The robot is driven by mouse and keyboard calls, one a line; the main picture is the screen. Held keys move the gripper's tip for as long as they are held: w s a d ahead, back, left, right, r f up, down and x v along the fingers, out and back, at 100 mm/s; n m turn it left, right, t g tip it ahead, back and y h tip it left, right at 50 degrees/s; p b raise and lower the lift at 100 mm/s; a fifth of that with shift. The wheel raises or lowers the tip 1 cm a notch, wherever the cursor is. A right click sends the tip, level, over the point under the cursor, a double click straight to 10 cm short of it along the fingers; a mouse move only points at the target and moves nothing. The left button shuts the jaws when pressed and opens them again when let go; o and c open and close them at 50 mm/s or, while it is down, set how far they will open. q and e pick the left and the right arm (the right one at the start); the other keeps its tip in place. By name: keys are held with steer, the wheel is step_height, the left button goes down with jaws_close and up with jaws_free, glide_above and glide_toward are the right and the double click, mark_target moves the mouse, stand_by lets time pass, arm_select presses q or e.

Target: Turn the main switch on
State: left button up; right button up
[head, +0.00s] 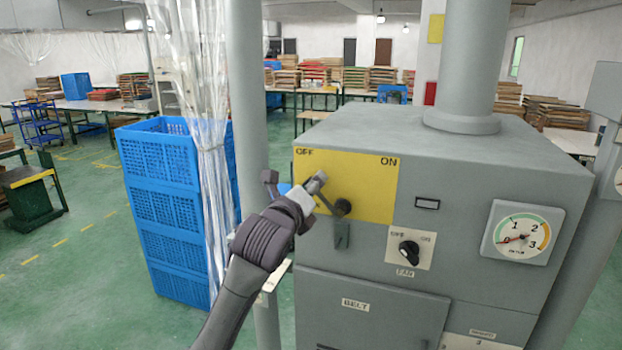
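The main switch is a dark lever (342,207) on a yellow plate (368,180) marked OFF at the left and ON at the right. The plate is on the front of the grey machine. From its pivot the lever leans up and left, toward the OFF side, and its outer end is partly hidden by my gripper. My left gripper (294,182) is at the plate's left edge, with its fingers apart, one left of the plate and one over the lever's end. I cannot tell whether it touches the lever. My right gripper is not in view.
A fan knob (409,250) and a gauge (522,232) reading near 0 sit right of the switch. A small grey latch (342,236) hangs below the lever. Blue crates (165,215) and a clear curtain (205,120) stand at the left, beside a grey post (247,120).

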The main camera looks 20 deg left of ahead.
arm_select(q)
steer(key=shift+w, duration=0.3)
jaws_close()
stand_by(0.3)
